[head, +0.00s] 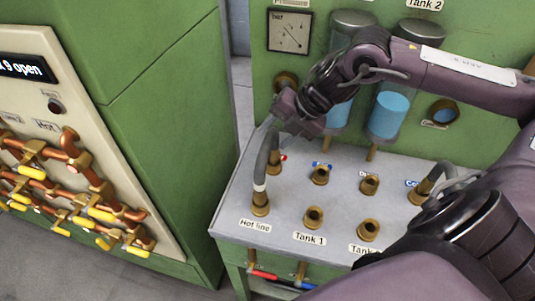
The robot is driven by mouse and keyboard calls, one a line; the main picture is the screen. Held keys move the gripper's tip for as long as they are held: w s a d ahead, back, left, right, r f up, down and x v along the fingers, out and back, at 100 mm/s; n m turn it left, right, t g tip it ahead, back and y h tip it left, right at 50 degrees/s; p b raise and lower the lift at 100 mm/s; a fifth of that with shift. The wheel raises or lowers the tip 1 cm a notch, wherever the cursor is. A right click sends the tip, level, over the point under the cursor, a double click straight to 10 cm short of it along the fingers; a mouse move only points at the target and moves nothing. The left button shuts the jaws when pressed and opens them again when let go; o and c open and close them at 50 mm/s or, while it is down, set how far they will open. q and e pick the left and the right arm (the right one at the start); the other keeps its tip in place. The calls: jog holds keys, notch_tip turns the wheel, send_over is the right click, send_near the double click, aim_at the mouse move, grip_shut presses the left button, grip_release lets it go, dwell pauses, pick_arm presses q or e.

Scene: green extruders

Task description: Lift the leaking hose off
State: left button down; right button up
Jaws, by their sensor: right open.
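A grey hose (260,168) with a white band arches between the brass fitting at the Hot line label (255,225) and a brass fitting behind it. A second grey hose (444,168) arches up from a brass fitting at the right of the bench, partly hidden by my arm. I cannot see a leak on either hose. My right gripper (271,124) is open at the top of the left hose's arch; I cannot tell whether the hose lies between its fingers. My left gripper is not in view.
The grey bench top (226,208) holds several open brass fittings, among them one at Tank 1 (313,217). Two clear cylinders with blue liquid (390,115) and a gauge (290,31) are on the green back panel. A green cabinet with copper pipes and yellow-handled valves (33,172) stands left.

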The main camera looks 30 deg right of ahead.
aim_at(272, 137)
jog(key=shift+p+x, duration=0.6)
jog(key=shift+x, duration=0.6)
jog(key=shift+w+f, duration=0.2)
jog(key=shift+w+a+f, duration=0.1)
jog(key=shift+f, duration=0.15)
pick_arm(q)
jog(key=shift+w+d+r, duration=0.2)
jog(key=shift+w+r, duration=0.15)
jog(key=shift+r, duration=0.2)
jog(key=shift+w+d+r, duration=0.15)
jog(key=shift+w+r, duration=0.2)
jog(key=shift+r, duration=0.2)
pick_arm(e)
grip_shut()
